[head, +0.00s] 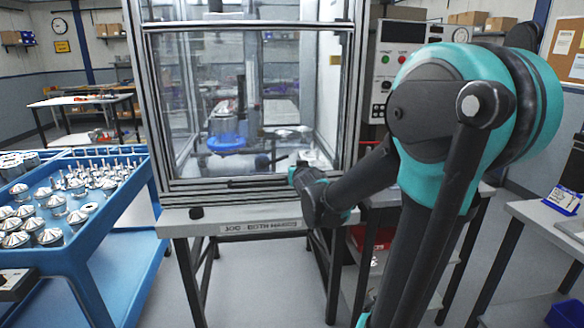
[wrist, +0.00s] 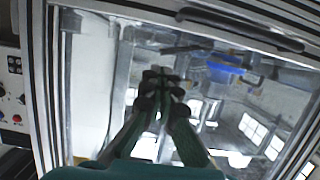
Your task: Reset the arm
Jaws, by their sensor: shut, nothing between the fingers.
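My arm reaches in from the right in the head view. My gripper (head: 299,172) is in front of the lower edge of a glass-fronted machine enclosure (head: 250,27). In the wrist view my gripper's fingers (wrist: 162,76) are together, with nothing between them. The glass and frame fill most of that view, and a dark bar-shaped handle (wrist: 240,28) shows at the top. I cannot tell whether the gripper touches the frame. A blue round part (head: 227,142) shows behind the glass, and it also shows in the wrist view (wrist: 226,64).
A blue cart (head: 82,262) with several metal housings (head: 53,204) stands at the left. A control panel (head: 395,58) with buttons is right of the enclosure. A bench (head: 535,215) stands at the far right. Open floor lies between the cart and the machine table.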

